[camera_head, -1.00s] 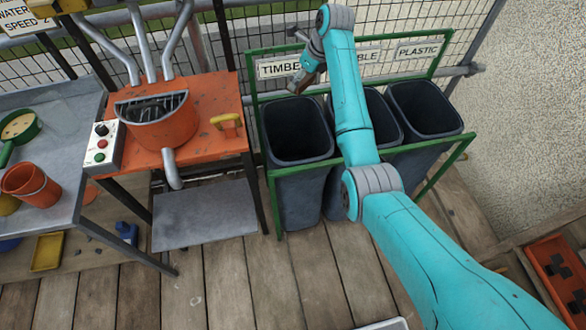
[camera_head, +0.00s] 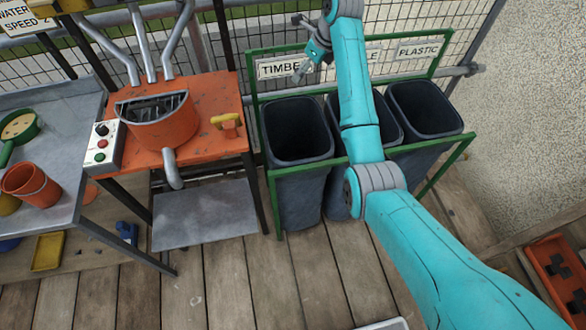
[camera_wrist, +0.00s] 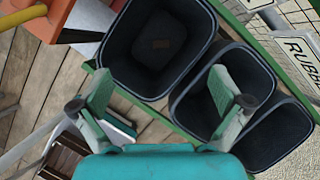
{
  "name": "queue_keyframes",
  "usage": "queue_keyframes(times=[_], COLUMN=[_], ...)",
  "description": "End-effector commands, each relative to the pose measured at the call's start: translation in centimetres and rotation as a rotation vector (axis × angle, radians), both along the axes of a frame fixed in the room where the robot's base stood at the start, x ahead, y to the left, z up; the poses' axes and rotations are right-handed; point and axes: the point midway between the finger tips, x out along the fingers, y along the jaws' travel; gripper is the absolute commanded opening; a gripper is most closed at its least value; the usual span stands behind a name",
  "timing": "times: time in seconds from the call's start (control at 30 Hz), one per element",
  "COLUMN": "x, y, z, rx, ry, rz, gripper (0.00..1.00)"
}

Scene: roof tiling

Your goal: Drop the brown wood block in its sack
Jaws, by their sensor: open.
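That left bin (camera_head: 297,160), a dark grey tub, stands under the partly hidden "TIMBE…" sign (camera_head: 281,67) and also shows in the wrist view (camera_wrist: 128,85). My gripper (camera_head: 298,46) is open and empty above and behind the left bin's rim. In the wrist view its two fingers (camera_wrist: 161,84) are spread wide, with nothing between them. The head view does not show the bottom of the bin.
Two more dark bins, the middle one (camera_head: 384,120) and the right one under "PLASTIC" (camera_head: 425,108), share a green frame (camera_head: 364,161). An orange bench (camera_head: 205,125) with a hopper stands to the left. A mesh fence is behind; plank floor lies in front.

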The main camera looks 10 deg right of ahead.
Motion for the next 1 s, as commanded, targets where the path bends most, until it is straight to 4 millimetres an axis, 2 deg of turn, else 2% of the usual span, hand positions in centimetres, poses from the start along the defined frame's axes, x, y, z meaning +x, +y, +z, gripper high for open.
queue_keyframes(times=[0.03, 0.2, 0.4, 0.6, 1.0], x=[-0.2, -1.2, -2.0, -2.3, -2.3], y=[-0.3, -1.1, -1.7, -1.9, -1.9], z=[1.1, 4.2, 6.4, 7.2, 7.1], rx=[0.000, 0.000, 0.000, 0.000, 0.000], ry=[-0.004, -0.004, -0.001, 0.000, 0.000], rz=[-0.001, 0.001, 0.000, 0.000, 0.001], gripper=[1.00, 1.00, 1.00, 1.00, 1.00])
